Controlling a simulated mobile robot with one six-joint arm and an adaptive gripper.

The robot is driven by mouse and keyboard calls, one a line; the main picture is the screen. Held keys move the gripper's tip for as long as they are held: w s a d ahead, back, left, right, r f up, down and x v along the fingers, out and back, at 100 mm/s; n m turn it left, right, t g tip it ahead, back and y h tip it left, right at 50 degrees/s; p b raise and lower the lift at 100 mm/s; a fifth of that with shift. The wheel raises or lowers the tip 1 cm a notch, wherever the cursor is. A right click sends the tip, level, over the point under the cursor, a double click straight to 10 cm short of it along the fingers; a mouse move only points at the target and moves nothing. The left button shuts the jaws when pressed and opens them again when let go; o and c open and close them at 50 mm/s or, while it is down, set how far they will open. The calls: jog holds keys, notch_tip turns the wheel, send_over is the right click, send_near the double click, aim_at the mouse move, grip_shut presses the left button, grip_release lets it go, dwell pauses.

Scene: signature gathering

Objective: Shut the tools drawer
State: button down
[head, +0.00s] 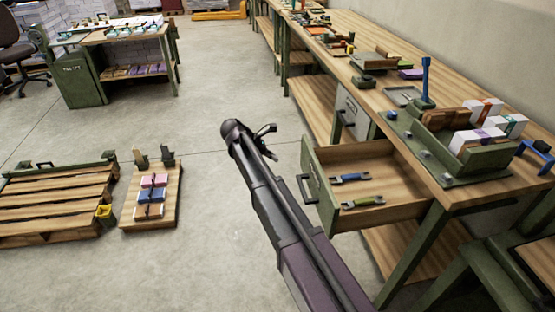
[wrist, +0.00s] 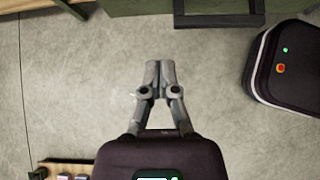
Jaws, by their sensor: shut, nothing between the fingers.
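The tools drawer (head: 385,156) is pulled out from under the long workbench in the head view. Its green front (head: 319,184) has a dark handle (head: 306,189). Two wrenches, one blue (head: 350,178) and one green (head: 362,202), lie inside it. My gripper (head: 268,128) is in the air left of the drawer front, apart from it. In the wrist view my gripper (wrist: 160,66) has its fingertips together, with bare floor below. A green front edge (wrist: 160,8) and dark handle (wrist: 219,18) show at the top of that view.
The workbench top (head: 330,55) carries a green tray (head: 490,160) of boxes above the drawer. A closed grey drawer (head: 352,115) is farther back. A small pallet (head: 128,214) with coloured blocks and a large wooden pallet (head: 50,215) lie left.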

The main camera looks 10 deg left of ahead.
aim_at(307, 170)
jog(key=b+x, duration=0.2)
jog(key=x, duration=0.1)
jog(key=d+r+b+x, duration=0.1)
jog(key=b+x, duration=0.1)
jog(key=x, duration=0.2)
jog(key=b+x, duration=0.2)
jog(key=x, duration=0.2)
jog(key=shift+w+d+r, duration=0.2)
jog(key=shift+w+d, duration=0.2)
jog(key=shift+d, duration=0.35)
